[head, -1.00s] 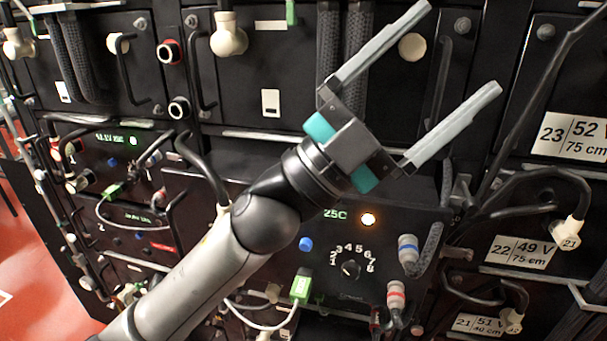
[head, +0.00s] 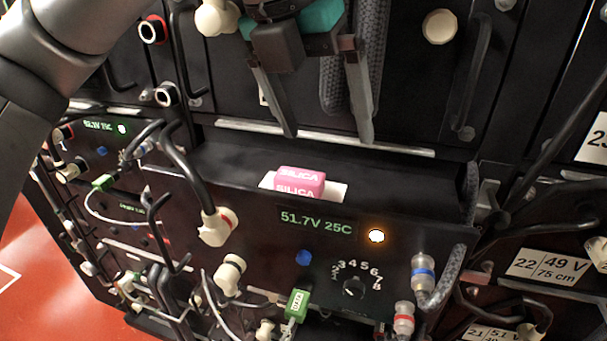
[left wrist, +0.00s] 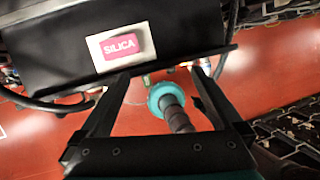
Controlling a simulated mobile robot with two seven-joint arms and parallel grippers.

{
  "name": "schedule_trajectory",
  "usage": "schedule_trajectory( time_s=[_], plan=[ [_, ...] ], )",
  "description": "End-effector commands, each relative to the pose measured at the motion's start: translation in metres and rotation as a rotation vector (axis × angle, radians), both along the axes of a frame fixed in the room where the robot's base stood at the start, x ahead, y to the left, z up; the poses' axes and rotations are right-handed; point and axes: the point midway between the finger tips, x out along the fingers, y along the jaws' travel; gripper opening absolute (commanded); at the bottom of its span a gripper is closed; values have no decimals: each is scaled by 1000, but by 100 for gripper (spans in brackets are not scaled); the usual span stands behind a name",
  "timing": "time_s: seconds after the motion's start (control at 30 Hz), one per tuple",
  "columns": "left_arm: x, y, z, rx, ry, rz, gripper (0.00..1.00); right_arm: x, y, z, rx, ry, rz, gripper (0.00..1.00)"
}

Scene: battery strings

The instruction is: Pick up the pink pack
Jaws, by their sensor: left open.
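The pink pack (head: 300,182), marked SILICA, lies on a white patch (head: 336,192) on the dark ledge (head: 400,190) above the panel that reads 51.7V 25C. My left gripper (head: 328,138) is open and empty, its two fingers pointing down above and a little behind the pack in the head view, apart from it. In the left wrist view the pack (left wrist: 121,46) lies on its white patch beyond the finger tips, up and left of the gap between the fingers. My right gripper is not in view.
A panel with a dial (head: 353,287), an orange lamp (head: 376,236) and several plugs and cables sits below the ledge. A black hooked cable (head: 190,165) rises left of the pack. A light strip (head: 330,138) runs behind the ledge. Red floor (head: 50,280) shows at lower left.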

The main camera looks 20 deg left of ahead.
Motion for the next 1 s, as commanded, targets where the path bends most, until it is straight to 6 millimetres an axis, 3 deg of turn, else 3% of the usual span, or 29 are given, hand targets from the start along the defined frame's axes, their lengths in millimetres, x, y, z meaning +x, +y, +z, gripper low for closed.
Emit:
schedule_trajectory(
  time_s=[0.1,0.27,0.7,1.0],
  plan=[
    [6,32,17,99,-50,117,100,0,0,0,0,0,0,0],
    [10,48,20,148,-70,177,100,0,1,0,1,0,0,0],
    [40,47,-56,148,-66,174,100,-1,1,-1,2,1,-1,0],
    [47,47,-79,147,-67,173,100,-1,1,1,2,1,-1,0]
  ],
)
